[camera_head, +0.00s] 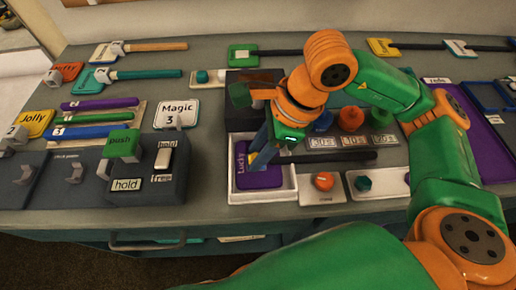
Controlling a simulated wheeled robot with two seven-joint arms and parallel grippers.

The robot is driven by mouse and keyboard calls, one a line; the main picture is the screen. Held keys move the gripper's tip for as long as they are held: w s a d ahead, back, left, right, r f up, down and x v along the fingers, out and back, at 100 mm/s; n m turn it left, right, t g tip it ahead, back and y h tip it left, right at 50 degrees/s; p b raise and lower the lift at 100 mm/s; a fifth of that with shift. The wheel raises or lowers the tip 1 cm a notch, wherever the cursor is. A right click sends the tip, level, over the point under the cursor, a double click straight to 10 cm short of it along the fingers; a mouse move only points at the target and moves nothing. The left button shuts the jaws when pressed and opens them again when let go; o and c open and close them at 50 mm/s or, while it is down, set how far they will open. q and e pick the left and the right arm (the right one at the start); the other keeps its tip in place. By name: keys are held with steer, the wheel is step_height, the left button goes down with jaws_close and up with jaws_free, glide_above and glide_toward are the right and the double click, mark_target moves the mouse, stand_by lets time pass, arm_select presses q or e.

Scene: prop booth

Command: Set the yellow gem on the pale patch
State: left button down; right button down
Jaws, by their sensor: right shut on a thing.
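My right gripper (256,152) reaches down over the white tray (265,197) near the table's front. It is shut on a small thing. A sliver of yellow (252,158) shows at its fingertips, probably the yellow gem, mostly hidden by the fingers. Below it, in the tray, is a purple block labelled Lucky (262,177). I cannot tell whether the held thing touches the block. I cannot pick out the pale patch with certainty. My left gripper is not in view.
Right of the tray, an orange knob (323,181) and a teal knob (363,183) sit on pale plates. Blue, orange (350,118) and green (380,117) pieces stand behind number labels. A switch box (115,190) stands left. Bare grey table lies between box and tray.

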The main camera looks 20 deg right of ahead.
steer(key=shift+f+b, duration=0.1)
steer(key=shift+b, duration=0.2)
stand_by(0.4)
steer(key=shift+c, duration=2.4)
jaws_free()
steer(key=shift+o, duration=0.2)
steer(key=shift+o, duration=0.6)
step_height(320, 180, up, 8)
steer(key=p, duration=0.6)
